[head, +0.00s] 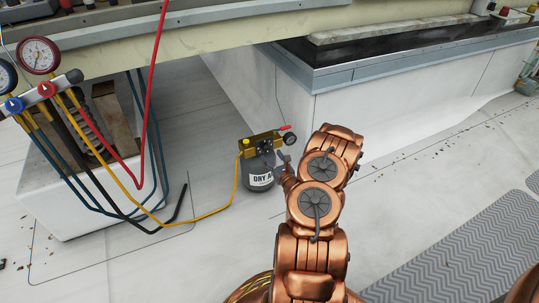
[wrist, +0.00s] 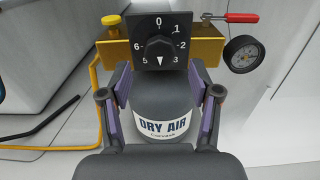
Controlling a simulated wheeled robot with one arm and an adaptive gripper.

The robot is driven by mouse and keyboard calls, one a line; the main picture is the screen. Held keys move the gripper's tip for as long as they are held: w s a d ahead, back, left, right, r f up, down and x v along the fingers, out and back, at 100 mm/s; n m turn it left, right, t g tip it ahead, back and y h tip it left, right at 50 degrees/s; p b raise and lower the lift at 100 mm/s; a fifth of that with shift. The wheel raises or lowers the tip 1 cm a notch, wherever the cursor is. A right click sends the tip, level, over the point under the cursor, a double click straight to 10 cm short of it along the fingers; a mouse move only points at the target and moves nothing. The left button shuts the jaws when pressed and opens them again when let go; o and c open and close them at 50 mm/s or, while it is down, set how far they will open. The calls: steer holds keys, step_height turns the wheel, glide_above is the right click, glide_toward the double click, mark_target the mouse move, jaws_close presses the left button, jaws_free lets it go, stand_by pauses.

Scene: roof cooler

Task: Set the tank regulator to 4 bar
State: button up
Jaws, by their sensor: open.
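The grey tank (head: 258,175) labelled DRY AIR stands upright on the floor; it also shows in the wrist view (wrist: 160,105). Its regulator is a black square dial plate (wrist: 183,20) with a round knob (wrist: 158,47) at its centre. The scale has 0 at the top, 1 to 3 down the right, 5 and 6 on the left. A white triangular mark sits at the bottom between 3 and 5; no numeral 4 is legible there. My gripper (wrist: 160,100) is open and empty, its fingers either side of the tank's image, below the knob. In the head view my arm partly hides it.
A brass block (wrist: 120,50) carries a red-handled lever (wrist: 228,17), a small gauge (wrist: 243,54) and a yellow hose (head: 213,211). A manifold (head: 42,95) with coloured hoses stands at left. Floor around the tank is mostly clear.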

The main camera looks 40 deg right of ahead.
steer(key=v, duration=0.9)
stand_by(0.6)
